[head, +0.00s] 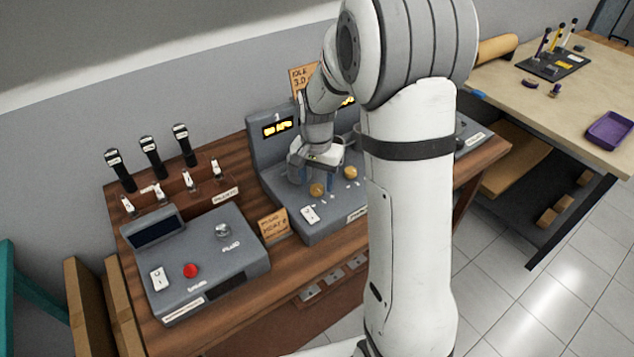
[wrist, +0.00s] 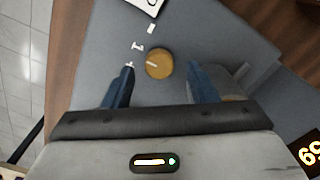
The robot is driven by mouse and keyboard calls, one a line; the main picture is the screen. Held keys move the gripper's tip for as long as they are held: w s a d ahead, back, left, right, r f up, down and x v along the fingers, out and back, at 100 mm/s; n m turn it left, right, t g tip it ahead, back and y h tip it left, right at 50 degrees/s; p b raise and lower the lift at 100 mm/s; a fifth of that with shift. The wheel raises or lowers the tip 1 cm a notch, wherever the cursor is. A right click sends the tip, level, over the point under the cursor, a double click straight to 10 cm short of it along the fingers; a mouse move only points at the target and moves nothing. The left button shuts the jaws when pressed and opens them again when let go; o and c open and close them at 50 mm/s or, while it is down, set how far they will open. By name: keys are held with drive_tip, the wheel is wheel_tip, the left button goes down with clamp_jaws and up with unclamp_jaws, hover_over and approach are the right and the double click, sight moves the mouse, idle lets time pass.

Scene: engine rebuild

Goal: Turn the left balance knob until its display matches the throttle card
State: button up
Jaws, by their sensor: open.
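The left balance knob (head: 317,190) is a round brass-coloured knob on the grey console (head: 277,188). In the wrist view the knob (wrist: 159,64) lies between the blue fingertips, with a pale mark on its top. My gripper (head: 316,180) points down over it, open, with a gap on each side; it also shows in the wrist view (wrist: 161,74). The left display (head: 278,127) has yellow digits too small to read; a display corner (wrist: 310,152) in the wrist view shows "69", cut off. A brown card (head: 301,78) behind the console reads "IDLE 3.0".
A second brass knob (head: 350,172) stands to the right, close to a finger. A white switch (head: 310,214) sits in front of the left knob. A grey box with a red button (head: 190,270) stands at left. My arm hides the console's right side.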

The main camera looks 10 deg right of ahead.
sight(317, 188)
drive_tip(key=shift+r+b, duration=0.35)
drive_tip(key=shift+r, duration=2.75)
drive_tip(key=shift+s+r, duration=0.15)
drive_tip(key=s+r+n+t, duration=0.1)
drive_tip(key=s+r+n, duration=0.2)
drive_tip(key=s, duration=0.8)
drive_tip(key=s+r+n+t, duration=0.2)
drive_tip(key=s+r+n, duration=0.1)
drive_tip(key=s, duration=0.8)
drive_tip(key=shift+d+r+n, duration=0.15)
drive_tip(key=shift+r+n, duration=0.2)
drive_tip(key=shift+n, duration=0.15)
